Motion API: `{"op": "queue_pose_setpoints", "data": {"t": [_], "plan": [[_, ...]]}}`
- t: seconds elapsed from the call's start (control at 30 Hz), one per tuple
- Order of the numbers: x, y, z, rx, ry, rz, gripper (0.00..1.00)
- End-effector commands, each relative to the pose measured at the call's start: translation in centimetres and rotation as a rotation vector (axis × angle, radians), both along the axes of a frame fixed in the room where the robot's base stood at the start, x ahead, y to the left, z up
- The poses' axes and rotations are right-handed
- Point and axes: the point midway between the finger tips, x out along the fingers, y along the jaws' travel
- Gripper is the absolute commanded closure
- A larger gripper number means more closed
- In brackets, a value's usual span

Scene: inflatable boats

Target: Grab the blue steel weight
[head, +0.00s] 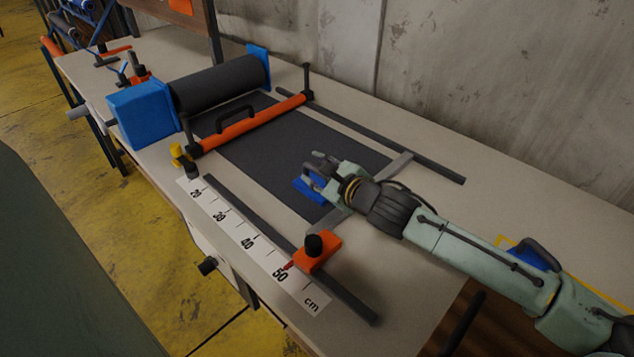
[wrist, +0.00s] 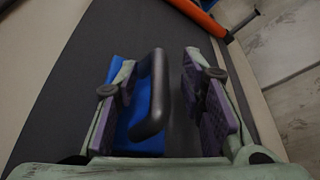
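A blue steel weight (head: 312,191) with a dark handle sits on the dark sheet on the bench, under my gripper (head: 328,170). In the wrist view the blue weight (wrist: 140,143) and its looped handle show between my two fingers (wrist: 163,85). The fingers are apart, one on each side of the handle. A gap shows between the handle and the right finger. The left finger covers part of the blue block, and I cannot tell whether it touches. A second blue weight (head: 541,252) with a dark handle is partly hidden behind my arm, within a yellow outline.
A dark roller with a blue end block (head: 140,114) and an orange bar (head: 255,122) with a handle stand across the bench. An orange stop (head: 317,255) with a black knob sits by the centimetre scale (head: 235,232). A concrete wall (head: 480,75) closes off the back.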

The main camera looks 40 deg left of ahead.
Motion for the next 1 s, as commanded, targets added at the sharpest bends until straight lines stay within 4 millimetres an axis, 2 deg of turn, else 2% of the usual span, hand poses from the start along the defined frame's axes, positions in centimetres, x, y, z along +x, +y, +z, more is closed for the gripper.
{"op": "queue_pose_setpoints", "data": {"t": [0.23,0.77,1.0], "plan": [[0.05,0.12,-0.10,0.000,-0.001,0.000,0.64],[0.03,0.11,-0.07,0.000,-0.001,0.000,0.99],[0.03,0.11,-0.07,0.000,-0.001,0.000,1.00]]}}
